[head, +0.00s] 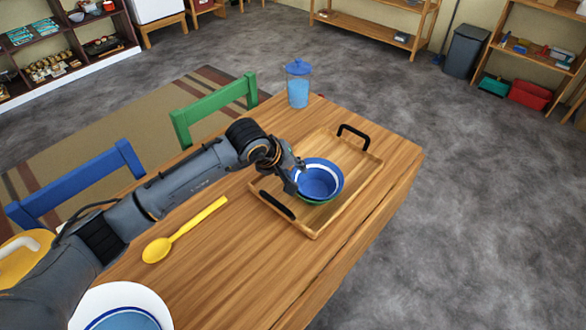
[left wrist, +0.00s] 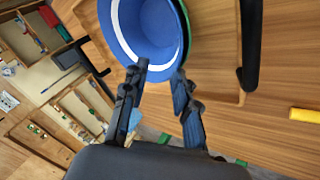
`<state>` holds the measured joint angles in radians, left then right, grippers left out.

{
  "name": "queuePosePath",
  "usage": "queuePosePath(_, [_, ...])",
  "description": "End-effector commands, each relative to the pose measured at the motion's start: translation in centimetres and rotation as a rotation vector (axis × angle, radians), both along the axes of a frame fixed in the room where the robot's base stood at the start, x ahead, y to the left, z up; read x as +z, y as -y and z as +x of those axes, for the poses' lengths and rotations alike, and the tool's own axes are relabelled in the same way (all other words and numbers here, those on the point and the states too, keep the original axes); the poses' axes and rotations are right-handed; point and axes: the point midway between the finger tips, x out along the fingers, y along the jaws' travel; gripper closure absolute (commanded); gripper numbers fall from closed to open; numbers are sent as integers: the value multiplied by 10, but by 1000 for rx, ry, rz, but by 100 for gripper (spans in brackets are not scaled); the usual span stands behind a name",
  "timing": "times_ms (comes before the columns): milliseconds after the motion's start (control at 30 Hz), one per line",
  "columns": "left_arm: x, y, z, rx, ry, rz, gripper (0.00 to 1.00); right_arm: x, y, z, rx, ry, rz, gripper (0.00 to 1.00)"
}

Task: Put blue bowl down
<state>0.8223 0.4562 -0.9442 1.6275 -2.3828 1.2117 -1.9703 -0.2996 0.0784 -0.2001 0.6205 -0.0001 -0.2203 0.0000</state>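The blue bowl (head: 319,181), with a white band inside, rests upright inside a green bowl (head: 318,202) on the wooden tray (head: 337,217). Only a thin edge of the green bowl shows below it. My left gripper (head: 299,173) is at the blue bowl's near-left rim. In the left wrist view, the two fingertips (left wrist: 160,72) are apart, with part of the blue bowl (left wrist: 145,25) showing between them. No firm squeeze on the wall is visible. My right gripper is not in view.
The tray has black handles (head: 353,136) and stands on the wooden table (head: 245,260). A blue-lidded pitcher (head: 298,88), a yellow spoon (head: 185,230) and a white plate (head: 150,300) with a blue dish are also there. Green (head: 215,106) and blue (head: 77,184) chairs stand at the left.

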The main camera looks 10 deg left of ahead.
Motion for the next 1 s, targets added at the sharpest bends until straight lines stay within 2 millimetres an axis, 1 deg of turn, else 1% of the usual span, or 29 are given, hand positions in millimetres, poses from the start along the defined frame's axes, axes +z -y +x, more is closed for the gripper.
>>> queuePosePath(33, [7,0,0,0,0,-1,72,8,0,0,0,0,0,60])
queuePosePath(133, [17,1,-1,0,-2,-2,72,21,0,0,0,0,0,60])
queuePosePath(167, [18,-3,-3,-1,4,0,72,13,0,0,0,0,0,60])
queuePosePath(200, [25,-7,-7,-1,6,0,72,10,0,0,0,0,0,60])
queuePosePath(433, [70,-25,-32,0,7,1,72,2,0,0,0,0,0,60])
queuePosePath(600, [94,-35,-46,1,4,1,72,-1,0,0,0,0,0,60])
queuePosePath(800, [108,-39,-54,0,1,1,72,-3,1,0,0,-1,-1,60])
queuePosePath(1000, [109,-40,-55,0,0,0,72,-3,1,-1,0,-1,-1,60])
